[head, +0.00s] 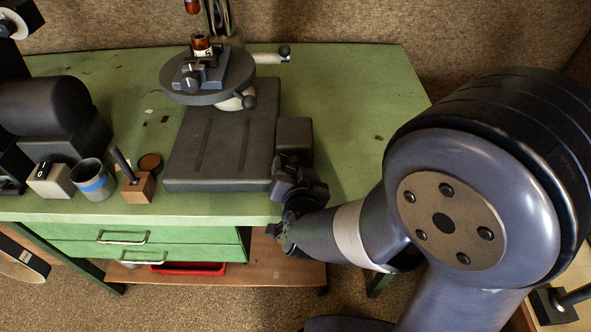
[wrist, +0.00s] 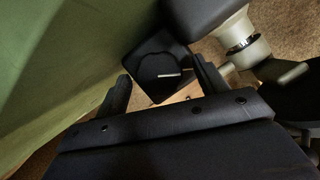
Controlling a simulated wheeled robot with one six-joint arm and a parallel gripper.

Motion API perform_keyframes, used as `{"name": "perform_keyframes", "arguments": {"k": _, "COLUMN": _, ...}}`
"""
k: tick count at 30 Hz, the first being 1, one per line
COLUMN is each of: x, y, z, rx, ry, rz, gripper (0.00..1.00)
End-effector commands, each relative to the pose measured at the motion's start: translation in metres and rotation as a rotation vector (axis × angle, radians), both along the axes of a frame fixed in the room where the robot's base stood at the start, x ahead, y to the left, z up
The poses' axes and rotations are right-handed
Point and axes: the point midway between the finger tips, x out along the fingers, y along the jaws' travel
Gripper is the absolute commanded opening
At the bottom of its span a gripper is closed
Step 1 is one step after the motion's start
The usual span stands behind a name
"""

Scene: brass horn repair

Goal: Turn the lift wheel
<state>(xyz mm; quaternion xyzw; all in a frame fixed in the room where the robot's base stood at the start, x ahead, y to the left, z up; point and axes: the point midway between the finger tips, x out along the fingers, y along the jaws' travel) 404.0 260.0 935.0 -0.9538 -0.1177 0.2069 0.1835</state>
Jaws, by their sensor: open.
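The lift wheel (wrist: 157,66) appears in the wrist view as a dark round shape with a thin bright handle, against a dark block. It lies beyond and between the fingertips of my gripper (wrist: 160,88), which is open. I cannot tell whether either finger touches it. In the head view, my gripper (head: 291,170) is at the right front corner of the machine base (head: 215,150), by a dark block (head: 295,134). The wheel cannot be made out there; my gripper and arm cover that area.
The green bench (head: 350,110) is clear right of the machine. A round machine table (head: 205,95) stands above the base. A blue-banded cup (head: 93,182), a wooden block with a dark handle (head: 138,188) and a dark machine (head: 45,110) are on the left.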

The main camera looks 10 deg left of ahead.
Motion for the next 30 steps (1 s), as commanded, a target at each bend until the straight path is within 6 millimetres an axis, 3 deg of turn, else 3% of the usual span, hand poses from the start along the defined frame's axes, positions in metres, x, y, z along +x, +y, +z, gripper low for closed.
{"name": "perform_keyframes", "arguments": {"k": 7, "x": 0.0008, "y": 0.0002, "z": -0.0002, "rx": 0.001, "ry": 0.000, "rz": 0.000, "gripper": 0.68}}
{"name": "perform_keyframes", "arguments": {"k": 24, "x": 0.0005, "y": 0.0003, "z": -0.0002, "rx": 0.000, "ry": 0.000, "rz": 0.000, "gripper": 0.24}}
{"name": "perform_keyframes", "arguments": {"k": 30, "x": 0.0007, "y": 0.0000, "z": -0.0017, "rx": 0.015, "ry": 0.004, "rz": -0.001, "gripper": 0.24}}
